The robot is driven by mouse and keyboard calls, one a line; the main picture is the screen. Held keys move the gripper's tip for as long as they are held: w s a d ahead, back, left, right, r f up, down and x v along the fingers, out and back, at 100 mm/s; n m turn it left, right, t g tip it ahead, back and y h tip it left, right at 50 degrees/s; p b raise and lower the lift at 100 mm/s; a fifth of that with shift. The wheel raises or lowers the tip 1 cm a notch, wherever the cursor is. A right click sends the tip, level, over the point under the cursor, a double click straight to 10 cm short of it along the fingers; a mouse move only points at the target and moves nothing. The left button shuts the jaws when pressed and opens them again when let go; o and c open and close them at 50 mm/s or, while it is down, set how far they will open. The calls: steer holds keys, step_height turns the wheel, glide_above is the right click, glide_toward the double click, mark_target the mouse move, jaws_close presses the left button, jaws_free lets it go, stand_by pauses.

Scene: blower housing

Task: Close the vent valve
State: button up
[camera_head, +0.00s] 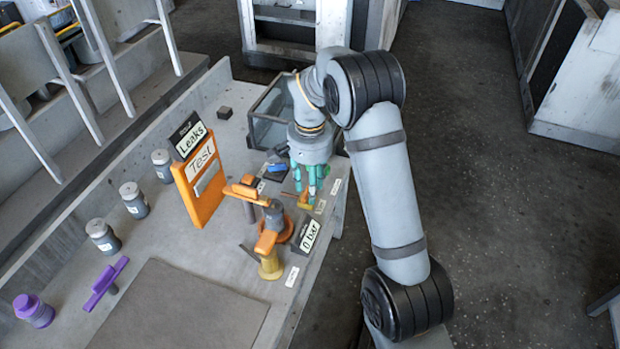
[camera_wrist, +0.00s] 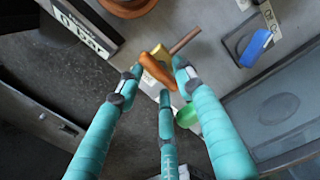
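A small valve with an orange lever (camera_wrist: 157,70) and a yellow body (camera_wrist: 160,52) sits at the bench's right edge; a brown pipe stub runs from it. I cannot read a label that names it the vent valve. In the head view its yellow body (camera_head: 304,204) shows just below my fingertips. My gripper (camera_head: 313,188) has teal fingers pointing down over it. In the wrist view the fingertips (camera_wrist: 158,76) are spread apart around the orange lever, one on each side and a third below. Whether they touch it is unclear.
A "0 bar" display (camera_head: 310,235) and a larger orange and yellow valve assembly (camera_head: 270,240) stand close by. A blue handle (camera_wrist: 254,47) lies to the other side. An orange "Test" panel (camera_head: 199,180), a glass-sided box (camera_head: 268,112) and several bottles stand on the bench.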

step_height(320, 180, up, 12)
stand_by(0.4)
steer(key=shift+f, duration=0.1)
step_height(320, 180, down, 12)
steer(key=shift+f, duration=0.1)
stand_by(0.7)
